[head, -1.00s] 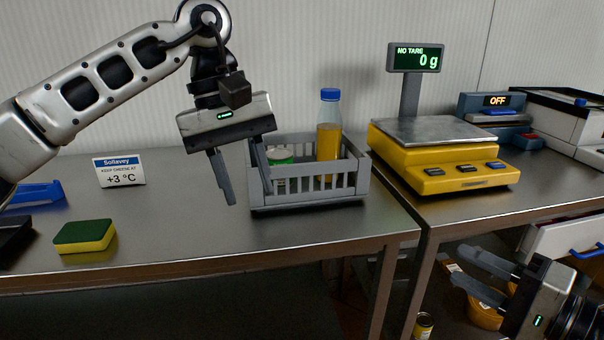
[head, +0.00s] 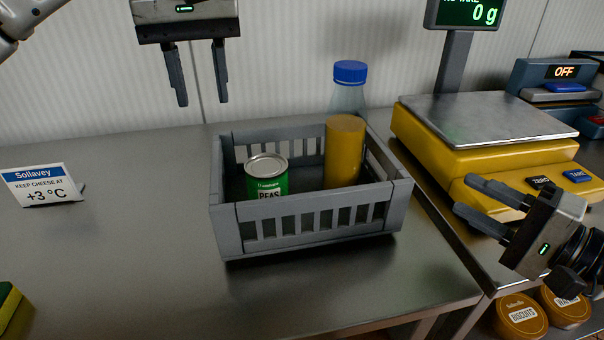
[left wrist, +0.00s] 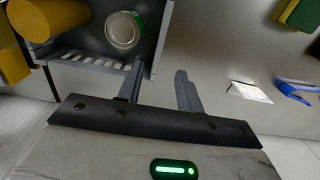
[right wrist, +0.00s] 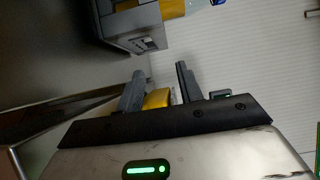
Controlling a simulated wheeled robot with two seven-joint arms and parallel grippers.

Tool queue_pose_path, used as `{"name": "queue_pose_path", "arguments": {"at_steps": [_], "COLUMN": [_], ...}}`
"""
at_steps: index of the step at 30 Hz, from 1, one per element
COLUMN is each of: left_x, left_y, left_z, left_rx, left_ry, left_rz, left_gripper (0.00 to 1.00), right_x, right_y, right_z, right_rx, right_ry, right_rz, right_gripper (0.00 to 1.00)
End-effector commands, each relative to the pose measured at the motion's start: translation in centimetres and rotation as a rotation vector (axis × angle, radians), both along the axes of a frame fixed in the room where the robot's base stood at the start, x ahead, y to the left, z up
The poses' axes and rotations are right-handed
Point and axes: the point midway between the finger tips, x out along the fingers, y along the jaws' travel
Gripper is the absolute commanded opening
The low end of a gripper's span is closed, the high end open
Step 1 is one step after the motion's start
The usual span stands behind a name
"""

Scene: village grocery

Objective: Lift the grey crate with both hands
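The grey crate (head: 318,247) stands upright on the steel counter, with slatted sides. The crate also shows in the left wrist view (left wrist: 155,45) and the right wrist view (right wrist: 145,40). My left gripper (head: 202,103) is open and empty, above and behind the crate's left side in the head view. My right gripper (head: 462,195) is open and empty, to the right of the crate and apart from it.
A yellow scale (head: 470,150) stands to the right of the crate, close to my right gripper. Biscuit tubs (head: 520,315) are below the counter at right.

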Motion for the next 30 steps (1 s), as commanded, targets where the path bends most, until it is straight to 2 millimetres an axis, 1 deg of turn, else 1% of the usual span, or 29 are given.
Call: {"name": "queue_pose_path", "arguments": {"at_steps": [8,11,13,17,30], "left_x": [0.0,0.0,0.0,0.0,-0.1], "left_y": [0.0,0.0,0.0,0.1,0.0], "left_z": [-0.1,-0.8,-1.6,-3.8,-12.4], "left_rx": [0.0,0.0,-0.001,0.001,0.0], "left_ry": [0.001,0.003,0.005,0.004,0.004], "left_rz": [0.0,-0.002,-0.002,0.0,0.0], "left_gripper": [0.36,0.36,0.36,0.36,0.36], "right_x": [0.1,0.5,1.1,2.8,9.2], "right_y": [0.1,0.4,1.0,2.4,8.2], "right_z": [0.0,0.0,0.0,0.1,0.1], "right_rx": [0.0,0.001,0.001,0.002,0.005], "right_ry": [0.0,0.0,0.0,-0.004,-0.001], "right_rz": [0.0,0.001,0.002,0.001,0.0], "right_gripper": [0.36,0.36,0.36,0.36,0.36]}}
